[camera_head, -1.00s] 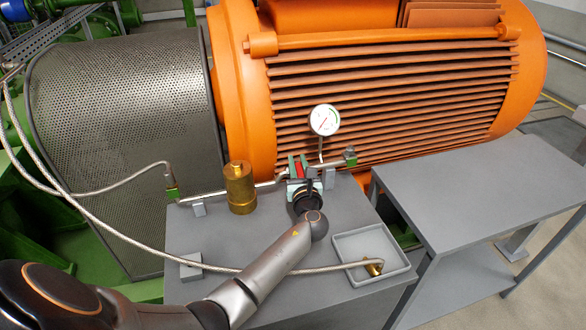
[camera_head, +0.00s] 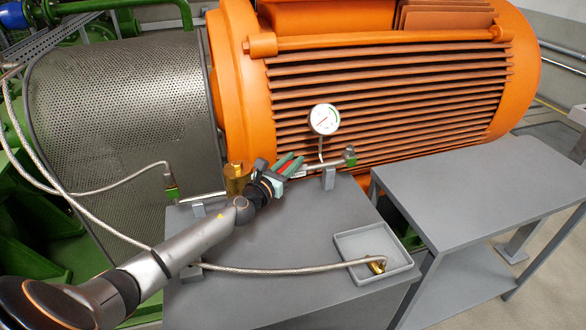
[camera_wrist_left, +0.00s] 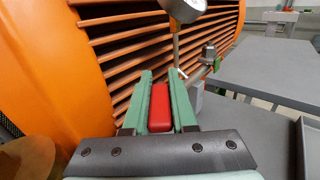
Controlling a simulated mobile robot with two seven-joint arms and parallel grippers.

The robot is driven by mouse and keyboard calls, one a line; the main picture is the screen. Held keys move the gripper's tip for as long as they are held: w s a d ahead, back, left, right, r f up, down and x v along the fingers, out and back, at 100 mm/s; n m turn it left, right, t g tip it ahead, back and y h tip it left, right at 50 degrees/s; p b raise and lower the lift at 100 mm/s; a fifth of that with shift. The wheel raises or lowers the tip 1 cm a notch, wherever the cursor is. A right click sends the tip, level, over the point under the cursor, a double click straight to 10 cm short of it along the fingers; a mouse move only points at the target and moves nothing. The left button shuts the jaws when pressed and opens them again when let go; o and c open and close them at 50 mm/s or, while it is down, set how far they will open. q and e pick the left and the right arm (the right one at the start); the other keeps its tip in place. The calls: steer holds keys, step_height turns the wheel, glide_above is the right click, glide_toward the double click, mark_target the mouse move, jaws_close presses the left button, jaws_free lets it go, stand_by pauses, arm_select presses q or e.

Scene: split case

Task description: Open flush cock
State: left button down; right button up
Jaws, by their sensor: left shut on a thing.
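A red handle (camera_head: 285,169), apparently the flush cock's lever, sits between the fingers of my left gripper (camera_head: 289,166). The pipe line runs along the back of the grey cabinet top. In the left wrist view, the red handle (camera_wrist_left: 160,108) lies lengthwise between the two green fingers of my left gripper (camera_wrist_left: 162,95), which are shut on it. The gripper comes in from the lower left and points to the right. The cock's body is mostly hidden by the gripper. My right gripper is not in view.
A pressure gauge (camera_head: 323,119) stands just behind and right of the gripper. A brass cylinder (camera_head: 236,180) is close on the left, partly covered by my wrist. A hose (camera_head: 290,271) crosses the cabinet (camera_head: 280,235) to a grey tray (camera_head: 350,250). An orange motor (camera_head: 390,90) rises behind.

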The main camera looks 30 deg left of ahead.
arm_select(q)
steer(key=shift+m+h+b, duration=0.3)
steer(key=shift+h+b, duration=0.05)
steer(key=shift+h, duration=0.15)
steer(key=shift+a+r, duration=0.1)
steer(key=c, duration=0.7)
jaws_free()
steer(key=shift+s, duration=0.1)
steer(key=s, duration=0.8)
steer(key=s+b, duration=0.1)
steer(key=s, duration=0.3)
steer(key=shift+s+a, duration=0.15)
steer(key=shift+a, duration=0.2)
